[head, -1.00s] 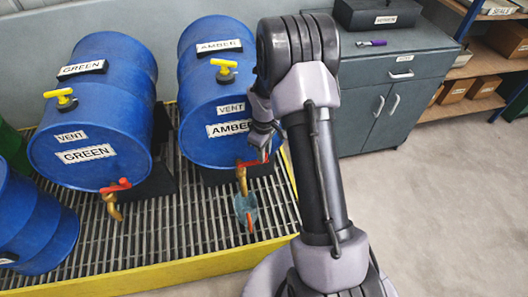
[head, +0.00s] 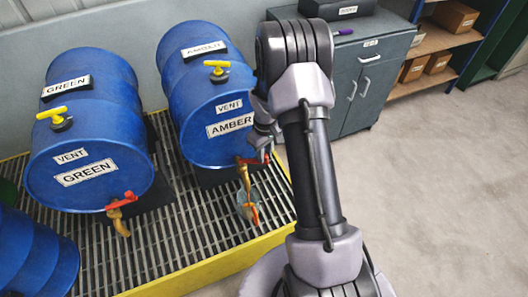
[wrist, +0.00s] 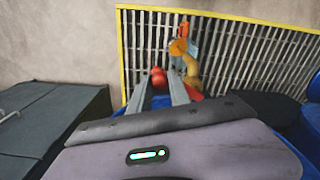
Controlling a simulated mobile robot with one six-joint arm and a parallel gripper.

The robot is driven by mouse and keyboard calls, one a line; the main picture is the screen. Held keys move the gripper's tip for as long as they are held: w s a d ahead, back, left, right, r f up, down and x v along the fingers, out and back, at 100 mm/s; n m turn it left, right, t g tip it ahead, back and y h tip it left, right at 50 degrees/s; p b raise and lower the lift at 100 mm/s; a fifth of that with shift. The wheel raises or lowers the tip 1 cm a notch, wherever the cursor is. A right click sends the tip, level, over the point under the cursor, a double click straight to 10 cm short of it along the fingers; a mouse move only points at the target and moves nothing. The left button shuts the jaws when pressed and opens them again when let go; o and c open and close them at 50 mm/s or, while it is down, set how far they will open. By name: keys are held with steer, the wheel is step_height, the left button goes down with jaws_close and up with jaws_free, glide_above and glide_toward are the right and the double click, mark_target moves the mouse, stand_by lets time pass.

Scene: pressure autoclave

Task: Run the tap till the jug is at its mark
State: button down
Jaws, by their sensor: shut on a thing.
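The blue AMBER drum (head: 212,95) lies on its side with a brass tap (head: 244,178) low on its front. My gripper (head: 262,152) is at the tap's red handle (head: 242,160). In the wrist view, my gripper's fingers (wrist: 160,92) are closed on the red handle (wrist: 158,76), beside the brass spout (wrist: 191,68). A clear bluish jug (head: 242,207) stands on the grating under the spout. Orange-red shows at the jug's right side; I cannot tell if it is liquid or a mark. The jug's level is too small to read.
The GREEN drum (head: 85,130) with its own red-handled tap (head: 121,200) lies to the left. Both drums have yellow vent valves on top. The drums rest over a yellow-edged grating (head: 165,250). A grey cabinet (head: 365,85) stands behind right; floor to the right is clear.

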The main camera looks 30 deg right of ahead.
steer(key=shift+s+a, duration=0.1)
stand_by(0.3)
steer(key=c, duration=1.2)
jaws_free()
step_height(320, 180, up, 17)
steer(key=p, duration=0.6)
steer(key=shift+r+p, duration=0.2)
steer(key=shift+p, duration=0.1)
